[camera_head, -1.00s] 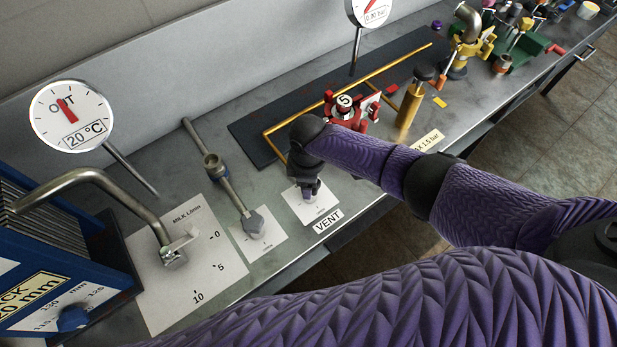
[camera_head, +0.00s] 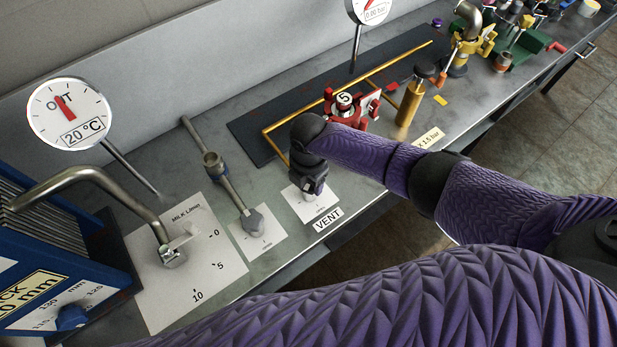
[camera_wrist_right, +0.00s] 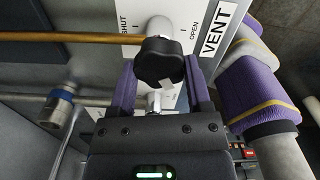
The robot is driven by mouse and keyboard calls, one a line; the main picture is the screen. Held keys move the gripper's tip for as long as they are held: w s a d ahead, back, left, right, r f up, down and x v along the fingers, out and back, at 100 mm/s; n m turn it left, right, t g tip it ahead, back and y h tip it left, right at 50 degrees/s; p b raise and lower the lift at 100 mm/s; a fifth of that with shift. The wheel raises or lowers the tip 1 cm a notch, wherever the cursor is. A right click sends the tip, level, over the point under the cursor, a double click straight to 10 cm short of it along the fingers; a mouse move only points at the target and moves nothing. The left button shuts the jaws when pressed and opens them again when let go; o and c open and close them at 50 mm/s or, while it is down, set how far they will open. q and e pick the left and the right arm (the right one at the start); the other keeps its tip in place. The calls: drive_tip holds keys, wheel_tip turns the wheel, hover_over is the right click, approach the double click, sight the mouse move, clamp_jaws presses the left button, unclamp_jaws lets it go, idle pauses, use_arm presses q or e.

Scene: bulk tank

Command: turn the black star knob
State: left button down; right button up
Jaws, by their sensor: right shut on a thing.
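The black star knob (camera_wrist_right: 160,62) sits on a pale round stem above the white card marked SHUT and OPEN, beside the VENT label (camera_wrist_right: 222,30). A light mark shows on the knob's lower right side. My right gripper (camera_wrist_right: 160,76) has a purple finger on each side of the knob and is shut on it. In the head view my right gripper (camera_head: 311,185) reaches down over the VENT card (camera_head: 312,206) and hides the knob. My left gripper is in neither view.
A lever valve (camera_head: 228,185) stands left of the gripper, with a milk tap (camera_head: 172,254) further left. A red clamp (camera_head: 345,112) and a brass cylinder (camera_head: 409,103) stand to the right. The bench's front edge runs close by the VENT label.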

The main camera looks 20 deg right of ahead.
drive_tip(key=shift+n, duration=0.9)
drive_tip(key=n, duration=0.2)
drive_tip(key=shift+n, duration=0.4)
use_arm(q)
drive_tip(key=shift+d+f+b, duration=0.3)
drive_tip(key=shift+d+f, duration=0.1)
use_arm(e)
drive_tip(key=shift+n, duration=0.5)
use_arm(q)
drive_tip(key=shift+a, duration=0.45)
use_arm(e)
drive_tip(key=shift+r, duration=0.1)
drive_tip(key=o, duration=1.2)
drive_tip(key=shift+o, duration=0.4)
use_arm(q)
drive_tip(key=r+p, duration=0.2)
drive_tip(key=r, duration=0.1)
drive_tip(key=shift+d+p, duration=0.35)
drive_tip(key=shift+p, duration=0.05)
use_arm(e)
wheel_tip(320, 180, up, 10)
